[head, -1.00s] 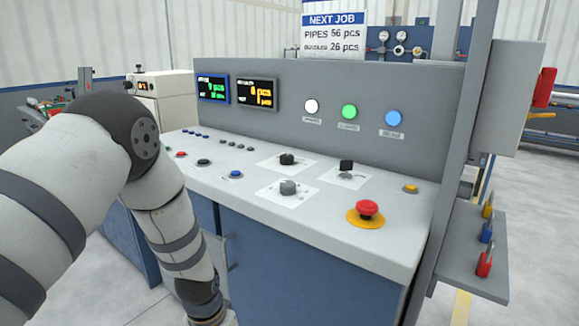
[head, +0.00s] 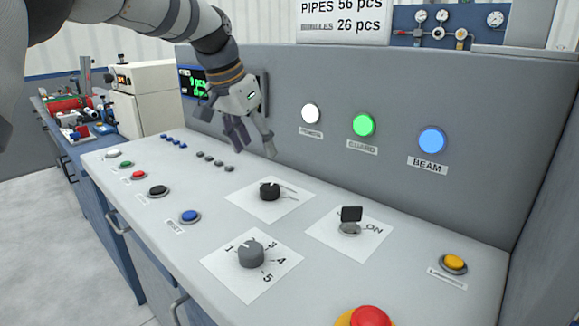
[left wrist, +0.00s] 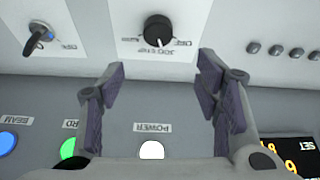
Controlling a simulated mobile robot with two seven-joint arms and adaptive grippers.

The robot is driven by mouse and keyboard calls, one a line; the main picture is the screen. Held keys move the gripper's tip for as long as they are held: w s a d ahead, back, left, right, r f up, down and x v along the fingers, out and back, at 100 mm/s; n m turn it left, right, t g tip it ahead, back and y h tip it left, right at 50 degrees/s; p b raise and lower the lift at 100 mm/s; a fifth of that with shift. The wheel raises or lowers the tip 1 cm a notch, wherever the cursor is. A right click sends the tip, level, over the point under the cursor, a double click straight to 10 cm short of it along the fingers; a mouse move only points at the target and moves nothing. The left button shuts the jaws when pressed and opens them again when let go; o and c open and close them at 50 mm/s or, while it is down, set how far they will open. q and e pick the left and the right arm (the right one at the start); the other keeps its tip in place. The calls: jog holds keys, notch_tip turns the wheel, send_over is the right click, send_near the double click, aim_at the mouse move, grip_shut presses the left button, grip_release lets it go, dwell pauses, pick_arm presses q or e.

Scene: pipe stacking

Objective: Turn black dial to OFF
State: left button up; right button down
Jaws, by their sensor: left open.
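The black dial (head: 270,191) sits on a white label plate on the sloped panel top. It also shows upside down in the left wrist view (left wrist: 158,30), with a white pointer line on it. The small lettering around it is blurred; a word like OFF stands at one side. My left gripper (head: 256,150) is open and empty, above and behind the dial, apart from it. In the left wrist view its two fingers (left wrist: 163,62) are spread wide, with the dial between and beyond their tips. My right gripper is not in view.
A black key switch (head: 350,215) marked ON stands right of the dial, and a grey numbered knob (head: 251,255) in front. A red emergency button (head: 369,316) and a yellow button (head: 453,262) sit further right. The upright back panel carries white, green and blue lamps.

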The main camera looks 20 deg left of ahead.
aim_at(270, 186)
pick_arm(q)
jog(key=x, duration=0.7)
jog(key=s+b+x, duration=0.1)
jog(key=x, duration=0.3)
jog(key=shift+f, duration=0.15)
jog(key=shift+w, duration=0.1)
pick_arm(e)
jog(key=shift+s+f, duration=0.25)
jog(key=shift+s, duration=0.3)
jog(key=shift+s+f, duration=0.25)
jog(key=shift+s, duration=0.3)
pick_arm(q)
jog(key=c, duration=1.2)
